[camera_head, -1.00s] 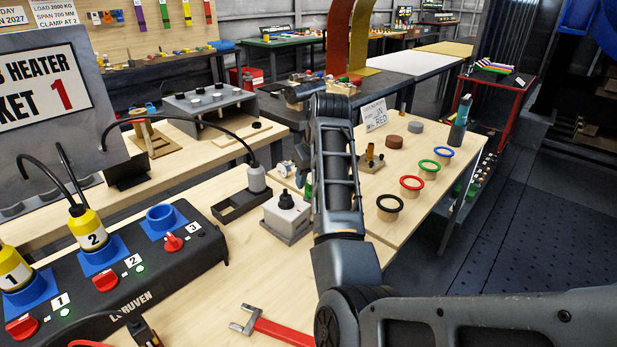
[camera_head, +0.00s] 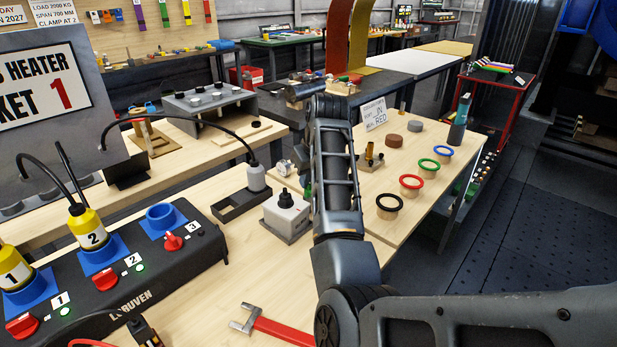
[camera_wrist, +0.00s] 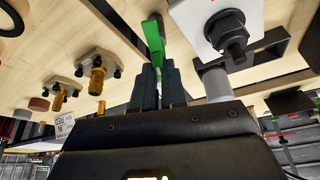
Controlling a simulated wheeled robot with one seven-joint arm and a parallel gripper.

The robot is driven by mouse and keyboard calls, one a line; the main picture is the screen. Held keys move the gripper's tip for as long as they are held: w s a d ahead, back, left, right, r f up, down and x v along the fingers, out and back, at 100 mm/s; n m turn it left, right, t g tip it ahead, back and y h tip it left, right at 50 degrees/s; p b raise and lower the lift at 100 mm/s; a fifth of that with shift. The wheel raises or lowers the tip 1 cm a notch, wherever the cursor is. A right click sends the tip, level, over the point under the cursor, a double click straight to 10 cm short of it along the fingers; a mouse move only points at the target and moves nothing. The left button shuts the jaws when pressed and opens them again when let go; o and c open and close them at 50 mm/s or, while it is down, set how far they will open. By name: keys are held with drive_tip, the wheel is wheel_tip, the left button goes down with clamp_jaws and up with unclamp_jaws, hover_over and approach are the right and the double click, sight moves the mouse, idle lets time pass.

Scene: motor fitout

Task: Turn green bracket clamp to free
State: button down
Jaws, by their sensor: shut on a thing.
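The green bracket clamp (camera_wrist: 153,42) shows in the wrist view as a narrow green bar standing between my fingertips. My gripper (camera_wrist: 160,78) is shut on its lower part; the upper part sticks out past the fingers toward the wooden table. The clamp's pivot and base are hard to make out. In the head view my arm hides the gripper and the clamp, so the angle of the clamp cannot be judged there.
A white block with a black bolt (camera_wrist: 232,35) is close beside the clamp; it also shows in the head view (camera_head: 287,215). Brass fittings on hexagonal plates (camera_wrist: 97,72) are on the other side. Coloured rings (camera_head: 411,183) and a dark bottle (camera_head: 459,122) stand further right.

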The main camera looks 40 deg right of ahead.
drive_tip(key=shift+r+n+p, duration=0.3)
drive_tip(key=shift+n+p, duration=0.1)
drive_tip(key=shift+p, duration=0.35)
drive_tip(key=shift+s+d+n+y+p, duration=0.15)
drive_tip(key=shift+n+y+p, duration=0.35)
drive_tip(key=shift+n+p, duration=0.45)
drive_tip(key=shift+f+n+y+p, duration=0.3)
drive_tip(key=shift+n+p, duration=0.3)
drive_tip(key=shift+n, duration=0.15)
drive_tip(key=c, duration=1.2)
unclamp_jaws()
drive_tip(key=shift+r, duration=0.1)
drive_tip(key=b+v, duration=0.1)
drive_tip(key=v, duration=0.6)
drive_tip(key=shift+r, duration=0.3)
